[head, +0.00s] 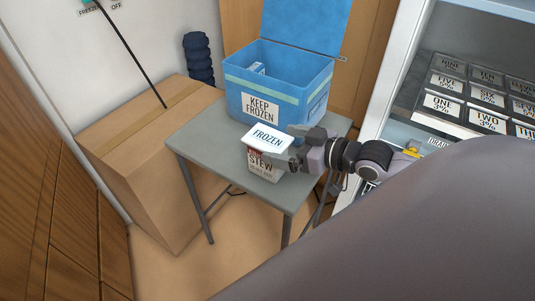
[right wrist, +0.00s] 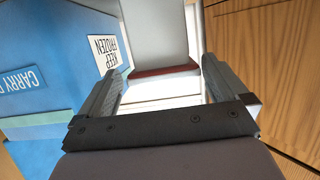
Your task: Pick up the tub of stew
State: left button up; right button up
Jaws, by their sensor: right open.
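The tub of stew (head: 262,164) stands upright on the grey table (head: 222,147), in front of the blue box. It has a white lid with a FROZEN label and a STEW label on its side. My right gripper (head: 291,147) reaches in from the right and is at the tub's right side. It is open, with one finger behind and one in front. In the right wrist view the white lid and dark red edge of the tub (right wrist: 163,88) show between the open fingers (right wrist: 161,70). Whether the fingers touch it cannot be told. My left gripper is not in view.
An open blue box (head: 288,92) labelled KEEP FROZEN, lid raised, stands at the table's back. A large cardboard box (head: 140,170) is left of the table. An open freezer (head: 400,110) with rows of labelled packs is at right. The table's front left is clear.

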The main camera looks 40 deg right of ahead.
aim_at(270, 142)
jog(key=x, duration=0.3)
jog(key=shift+w+a+f, duration=0.1)
jog(key=shift+w+a, duration=0.05)
jog(key=shift+a, duration=0.1)
jog(key=shift+w+a+f+b, duration=0.25)
jog(key=shift+w+a+b, duration=0.1)
jog(key=shift+w, duration=0.3)
jog(key=shift+r, duration=0.1)
jog(key=c, duration=1.4)
jog(key=shift+o, duration=0.2)
jog(key=shift+r, duration=0.1)
